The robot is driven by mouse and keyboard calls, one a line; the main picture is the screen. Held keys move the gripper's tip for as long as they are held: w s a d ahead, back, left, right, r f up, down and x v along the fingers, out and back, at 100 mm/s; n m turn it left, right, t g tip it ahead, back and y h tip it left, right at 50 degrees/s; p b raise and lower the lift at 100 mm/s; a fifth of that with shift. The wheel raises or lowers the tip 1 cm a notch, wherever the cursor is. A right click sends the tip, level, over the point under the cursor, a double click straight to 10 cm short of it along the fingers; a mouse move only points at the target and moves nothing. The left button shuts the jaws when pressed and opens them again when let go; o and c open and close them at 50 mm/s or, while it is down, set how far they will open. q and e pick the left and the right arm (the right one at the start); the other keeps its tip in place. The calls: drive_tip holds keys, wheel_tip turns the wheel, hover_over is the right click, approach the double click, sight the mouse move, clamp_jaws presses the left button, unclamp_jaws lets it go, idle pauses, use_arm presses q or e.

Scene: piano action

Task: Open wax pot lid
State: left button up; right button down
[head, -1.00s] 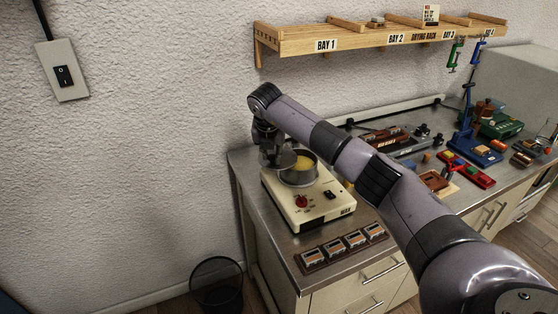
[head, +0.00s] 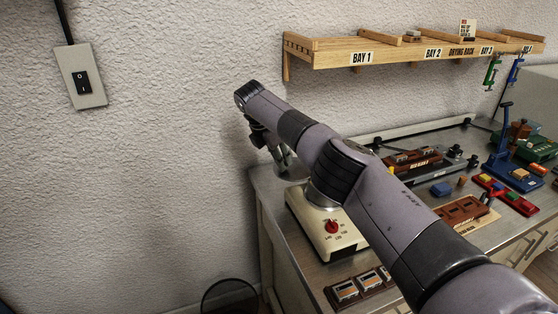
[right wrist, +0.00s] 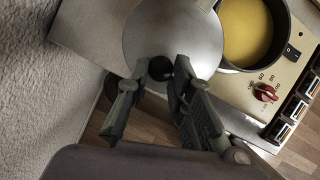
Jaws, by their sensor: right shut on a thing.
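The wax pot (right wrist: 280,46) is a dark-rimmed round pot on a cream heater base (head: 332,232). In the right wrist view its mouth is uncovered, with yellow wax (right wrist: 238,28) inside. The lid (right wrist: 172,28) is a round grey metal disc with a black knob (right wrist: 160,68), to the left of the pot's mouth. My right gripper (right wrist: 158,76) is shut on the lid by its knob. In the head view my right gripper (head: 282,154) is at the bench's left end, and my arm hides most of the pot. My left gripper is not in view.
A red dial (head: 331,227) sits on the heater's front. A block rack (head: 360,286) stands in front. A black wire bin (head: 230,297) is on the floor. Wooden shelf (head: 400,51) hangs above. Tools crowd the bench's right side.

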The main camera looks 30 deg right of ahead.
drive_tip(key=shift+w+d+f+m, duration=0.15)
drive_tip(key=shift+d+m, duration=0.05)
drive_tip(key=shift+m, duration=0.1)
idle(0.4)
drive_tip(key=c, duration=1.4)
unclamp_jaws()
drive_tip(key=shift+d, duration=0.15)
drive_tip(key=shift+o, duration=0.2)
drive_tip(key=shift+w+a+r, duration=0.1)
drive_tip(key=shift+a+r, duration=0.1)
drive_tip(key=shift+a, duration=0.05)
drive_tip(key=v, duration=1.1)
drive_tip(key=shift+r, duration=0.35)
